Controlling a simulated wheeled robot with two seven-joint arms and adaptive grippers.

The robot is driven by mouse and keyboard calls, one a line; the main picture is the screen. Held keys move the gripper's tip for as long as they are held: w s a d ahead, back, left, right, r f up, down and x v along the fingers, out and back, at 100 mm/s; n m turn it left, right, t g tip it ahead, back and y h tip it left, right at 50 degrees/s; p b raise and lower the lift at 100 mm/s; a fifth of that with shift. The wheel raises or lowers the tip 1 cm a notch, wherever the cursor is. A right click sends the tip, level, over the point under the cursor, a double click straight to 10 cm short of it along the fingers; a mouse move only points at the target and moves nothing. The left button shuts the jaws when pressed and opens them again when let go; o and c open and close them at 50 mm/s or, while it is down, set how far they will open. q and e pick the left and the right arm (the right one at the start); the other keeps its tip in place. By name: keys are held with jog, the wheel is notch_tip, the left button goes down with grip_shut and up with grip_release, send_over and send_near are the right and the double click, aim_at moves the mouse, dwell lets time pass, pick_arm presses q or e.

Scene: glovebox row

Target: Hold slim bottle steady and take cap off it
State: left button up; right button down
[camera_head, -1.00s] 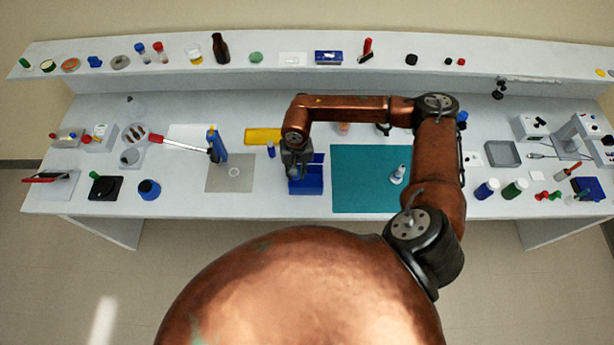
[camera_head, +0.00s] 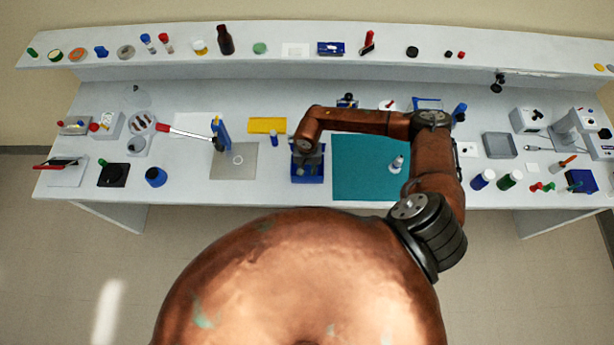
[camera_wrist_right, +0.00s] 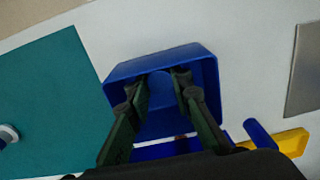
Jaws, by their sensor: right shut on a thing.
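My right gripper (camera_head: 308,166) reaches down into an open blue bin (camera_head: 320,178) on the bench. In the right wrist view both fingers (camera_wrist_right: 157,88) point into the bin (camera_wrist_right: 205,57). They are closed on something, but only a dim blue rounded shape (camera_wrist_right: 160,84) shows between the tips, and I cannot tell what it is. A small blue capped bottle (camera_head: 274,141) stands to the left of the bin; it also shows in the wrist view (camera_wrist_right: 258,133). A white bottle (camera_head: 397,164) stands on the teal mat. I cannot tell which is the slim bottle. My left gripper is out of view.
The teal mat (camera_head: 365,185) lies right of the bin and is mostly bare. A yellow tray (camera_head: 267,125) lies behind left, and a grey mat (camera_head: 225,172) with a ring lies left. A blue stand (camera_head: 221,135) rises there. A raised shelf (camera_head: 300,65) runs along the back.

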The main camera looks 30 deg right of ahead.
aim_at(307, 173)
notch_tip(307, 173, down, 4)
jog(key=shift+r+b, duration=0.15)
jog(key=shift+b, duration=0.5)
jog(key=shift+r, duration=0.1)
jog(key=c, duration=1.7)
grip_release()
jog(key=shift+c, duration=0.2)
